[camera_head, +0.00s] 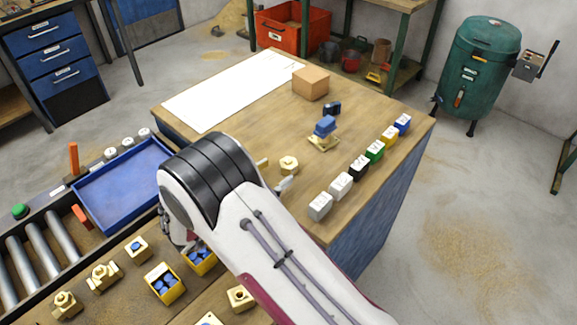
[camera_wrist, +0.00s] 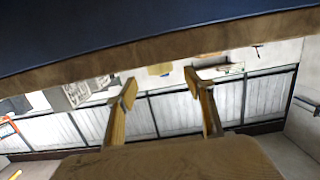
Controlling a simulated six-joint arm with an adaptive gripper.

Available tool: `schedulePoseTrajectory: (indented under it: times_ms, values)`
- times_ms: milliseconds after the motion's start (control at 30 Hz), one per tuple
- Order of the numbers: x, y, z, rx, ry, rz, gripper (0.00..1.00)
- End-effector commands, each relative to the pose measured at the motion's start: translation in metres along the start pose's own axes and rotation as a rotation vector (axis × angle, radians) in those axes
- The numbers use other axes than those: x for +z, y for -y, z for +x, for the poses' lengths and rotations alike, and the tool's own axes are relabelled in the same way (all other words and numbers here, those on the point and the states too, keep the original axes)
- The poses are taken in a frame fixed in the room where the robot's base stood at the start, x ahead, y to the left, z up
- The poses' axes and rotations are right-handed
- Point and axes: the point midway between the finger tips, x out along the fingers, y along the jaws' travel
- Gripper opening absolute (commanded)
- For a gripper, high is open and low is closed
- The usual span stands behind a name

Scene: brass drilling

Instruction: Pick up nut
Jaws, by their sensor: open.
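A brass hexagonal piece that looks like a nut (camera_head: 289,164) lies on the wooden table, just right of my arm's black joint. Other brass fittings sit on the near bench: a square one with a blue centre (camera_head: 137,248), a hexagonal one (camera_head: 103,277), one at the far left (camera_head: 64,303) and a block with a hole (camera_head: 240,297). My gripper (camera_wrist: 160,88) shows two spread fingers with nothing between them in the wrist view. No nut is recognisable in the wrist view.
A blue tray (camera_head: 118,190) lies beside a roller conveyor (camera_head: 38,250). Yellow bins with blue contents (camera_head: 164,284) stand near my arm. A row of coloured blocks (camera_head: 358,167) lines the table's right edge. A cardboard box (camera_head: 310,83) stands farther back.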

Motion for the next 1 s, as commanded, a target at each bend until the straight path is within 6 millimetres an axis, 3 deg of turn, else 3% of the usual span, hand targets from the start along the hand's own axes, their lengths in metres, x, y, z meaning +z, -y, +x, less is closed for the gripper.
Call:
schedulePoseTrajectory:
  times_ms: [167, 633, 1000]
  values:
    - [0.0, -0.001, 0.013, 0.002, 0.0, 0.0, 0.53]
    - [0.0, 0.0, 0.018, 0.002, 0.0, 0.0, 0.53]
    - [-0.001, -0.001, 0.056, 0.002, 0.0, 0.001, 0.53]
